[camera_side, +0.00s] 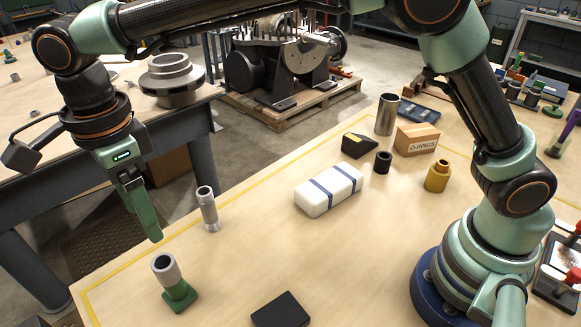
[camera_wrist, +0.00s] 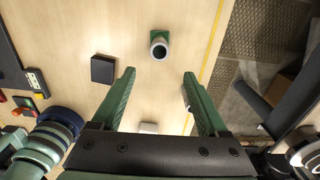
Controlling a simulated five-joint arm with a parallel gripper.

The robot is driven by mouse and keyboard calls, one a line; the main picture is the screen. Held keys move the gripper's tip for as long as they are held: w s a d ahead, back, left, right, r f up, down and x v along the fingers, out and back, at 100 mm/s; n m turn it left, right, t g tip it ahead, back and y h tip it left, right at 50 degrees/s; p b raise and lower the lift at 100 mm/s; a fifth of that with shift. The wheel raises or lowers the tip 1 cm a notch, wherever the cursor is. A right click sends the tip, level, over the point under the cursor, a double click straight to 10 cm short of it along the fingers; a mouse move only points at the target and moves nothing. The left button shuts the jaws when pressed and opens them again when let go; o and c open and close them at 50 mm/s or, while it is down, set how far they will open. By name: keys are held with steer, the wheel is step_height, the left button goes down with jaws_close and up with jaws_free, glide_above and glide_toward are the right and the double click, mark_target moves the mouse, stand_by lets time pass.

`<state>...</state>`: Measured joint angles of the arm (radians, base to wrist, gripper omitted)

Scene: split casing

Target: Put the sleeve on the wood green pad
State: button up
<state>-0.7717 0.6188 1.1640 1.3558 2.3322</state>
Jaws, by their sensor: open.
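A grey hollow sleeve (camera_side: 164,268) stands upright on the green pad (camera_side: 181,297) at the front left of the bench. In the wrist view the sleeve (camera_wrist: 158,50) is seen nearly end-on, with the green pad (camera_wrist: 160,34) under it. My gripper (camera_side: 155,236) is open and empty, pointing down. In the side view it is above and behind the sleeve, and one finger largely hides the other. In the wrist view the sleeve lies beyond the fingertips (camera_wrist: 158,73), apart from both and roughly centred between them.
A grey stepped metal fitting (camera_side: 208,209) stands to the right of my gripper. A flat black block (camera_side: 280,311) lies at the front. A white blue-banded package (camera_side: 329,189), black ring (camera_side: 383,162), brass fitting (camera_side: 437,176) and O-rings box (camera_side: 417,140) are farther right. Bench between is clear.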

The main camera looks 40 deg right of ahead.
steer(key=w+d+r+n+t+y, duration=0.1)
steer(key=d+r+n, duration=0.3)
steer(key=d, duration=0.5)
steer(key=d+r+n+t, duration=0.1)
steer(key=d+r+n, duration=0.25)
steer(key=d, duration=0.65)
steer(key=s+d+f+n+t, duration=0.1)
steer(key=s+d+n, duration=0.3)
steer(key=d, duration=0.4)
steer(key=s+d+f+n+t+h, duration=0.1)
steer(key=s+d+f+n+t, duration=0.1)
steer(key=s+d+n, duration=0.3)
steer(key=d+n, duration=0.1)
steer(key=d, duration=0.2)
steer(key=shift+d+t, duration=0.3)
